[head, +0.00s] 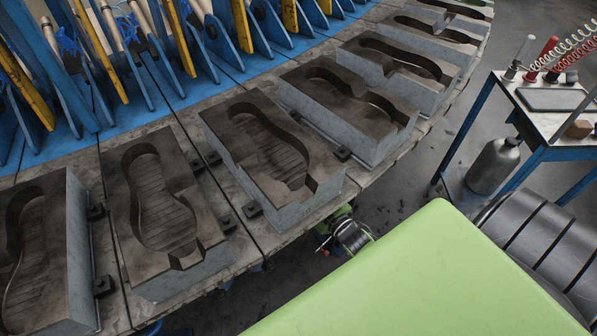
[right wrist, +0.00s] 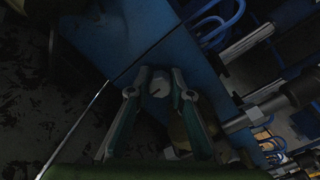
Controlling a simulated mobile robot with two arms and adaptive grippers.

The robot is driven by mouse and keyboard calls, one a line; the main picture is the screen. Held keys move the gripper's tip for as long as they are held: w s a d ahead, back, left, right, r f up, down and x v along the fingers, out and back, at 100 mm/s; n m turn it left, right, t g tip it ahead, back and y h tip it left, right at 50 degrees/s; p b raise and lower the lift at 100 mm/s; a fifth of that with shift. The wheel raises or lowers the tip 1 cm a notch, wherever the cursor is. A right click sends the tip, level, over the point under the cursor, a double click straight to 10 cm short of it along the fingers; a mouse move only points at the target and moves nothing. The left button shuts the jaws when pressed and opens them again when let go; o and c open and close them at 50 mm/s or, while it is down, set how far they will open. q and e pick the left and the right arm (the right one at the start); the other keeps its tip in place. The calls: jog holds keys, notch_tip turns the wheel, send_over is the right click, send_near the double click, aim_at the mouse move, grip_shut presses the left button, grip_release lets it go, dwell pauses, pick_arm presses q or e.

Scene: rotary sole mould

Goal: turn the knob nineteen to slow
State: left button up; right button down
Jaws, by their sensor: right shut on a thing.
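In the right wrist view, a small round pale-grey knob (right wrist: 159,88) sits on a dark blue panel (right wrist: 150,40). A short dark mark shows on its face, but I cannot read its setting or any label. My right gripper (right wrist: 160,79) has its two green-grey fingers around the knob, one on each side, shut on it. In the head view the knob is hidden. A dark, round part with some green shows below the mould table's edge, probably my right arm. My left gripper is in neither view.
Several grey sole moulds (head: 273,150) stand along the curved table (head: 255,232). Blue frames with yellow bars line its inner side. A blue-legged trolley (head: 508,95) and a grey metal bottle (head: 493,165) stand at the right. In the wrist view, blue hoses (right wrist: 228,25) and cylinders are close by.

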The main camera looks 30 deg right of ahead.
jog(key=c, duration=1.8)
grip_release()
jog(key=shift+f, duration=0.1)
jog(key=s, duration=1.2)
jog(key=shift+d, duration=0.35)
jog(key=s+a+f+m+g, duration=0.2)
jog(key=s+f+g, duration=0.15)
jog(key=f, duration=0.55)
jog(key=s+a+f+m+g+h, duration=0.15)
jog(key=s+f, duration=0.25)
jog(key=f, duration=0.4)
jog(key=s+a+f+m+g+y, duration=0.1)
jog(key=s+f+g, duration=0.3)
jog(key=f, duration=0.5)
jog(key=s+a+f+m+g, duration=0.1)
jog(key=s+f+g, duration=0.1)
jog(key=s+f, duration=0.2)
jog(key=s+a+f+m+g, duration=0.1)
jog(key=s+a+f+g, duration=0.1)
jog(key=s, duration=0.8)
jog(key=s+a+f+m+g, duration=0.1)
jog(key=s+a+f+g, duration=0.1)
jog(key=s+f+g, duration=0.2)
jog(key=shift+s+f+h, duration=0.25)
jog(key=shift+s+f, duration=1)
jog(key=shift+s, duration=0.3)
